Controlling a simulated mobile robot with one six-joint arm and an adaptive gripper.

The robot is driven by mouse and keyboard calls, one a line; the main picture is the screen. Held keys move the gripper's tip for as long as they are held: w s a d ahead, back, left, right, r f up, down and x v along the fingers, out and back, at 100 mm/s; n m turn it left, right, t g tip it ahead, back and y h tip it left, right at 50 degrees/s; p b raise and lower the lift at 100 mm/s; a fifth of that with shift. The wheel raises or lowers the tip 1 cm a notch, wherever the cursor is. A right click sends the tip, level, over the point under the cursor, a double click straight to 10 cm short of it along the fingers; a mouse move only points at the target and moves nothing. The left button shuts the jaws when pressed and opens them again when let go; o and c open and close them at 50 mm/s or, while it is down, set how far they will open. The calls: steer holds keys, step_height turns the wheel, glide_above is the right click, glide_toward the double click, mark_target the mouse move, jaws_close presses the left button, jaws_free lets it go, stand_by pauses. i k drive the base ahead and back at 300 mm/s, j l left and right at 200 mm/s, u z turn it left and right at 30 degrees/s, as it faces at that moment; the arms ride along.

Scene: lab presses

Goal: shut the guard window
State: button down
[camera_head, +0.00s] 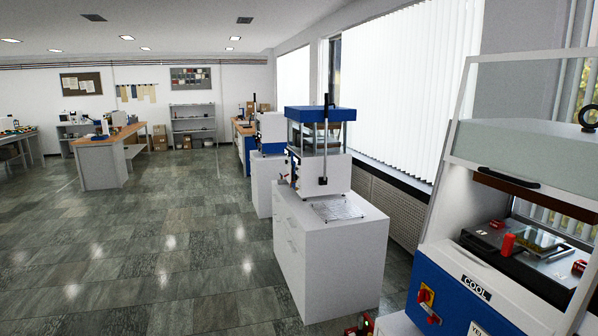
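The lab press (450,285) stands close by at the right, white with a blue front panel and a "COOL" label. Its guard window (545,155) is a clear, pale green pane in a white frame. The window is raised, and its black handle (508,178) sits on the lower edge. Below it the opening is uncovered and shows a dark plate (490,243) with a red knob (508,244) and a metal plate. The right part of the press is cut off by the picture edge. My gripper is not in view.
A second, smaller press (320,165) with a blue top stands on a white cabinet (330,250) left of the near press. A small red and dark thing (360,325) shows at the bottom edge, too cropped to identify. The tiled floor (170,260) at left is clear.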

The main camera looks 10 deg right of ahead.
mark_target(586, 203)
steer(key=z, duration=0.45)
steer(key=l+z, duration=0.15)
steer(key=z, duration=0.3)
steer(key=l+z, duration=0.1)
steer(key=z, duration=0.35)
